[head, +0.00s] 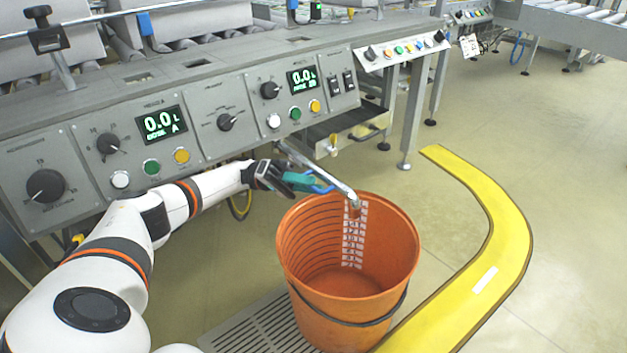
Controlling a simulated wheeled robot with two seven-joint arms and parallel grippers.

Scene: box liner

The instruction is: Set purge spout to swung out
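The purge spout (334,184) is a slanting metal tube. A blue loop handle (325,189) shows beside the tube. My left gripper (306,182), dark with teal fingers, is at this handle, just left of the spout. The fingers overlap the handle in the picture, and I cannot tell whether they are closed on it. My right gripper is not in view.
The bucket has a white level scale (353,240) inside and stands by a floor grate (262,330). The console (235,95) with knobs, buttons and two displays reading 0.0 L runs along the left. A yellow floor strip (500,215) curves at right, with open floor beyond.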

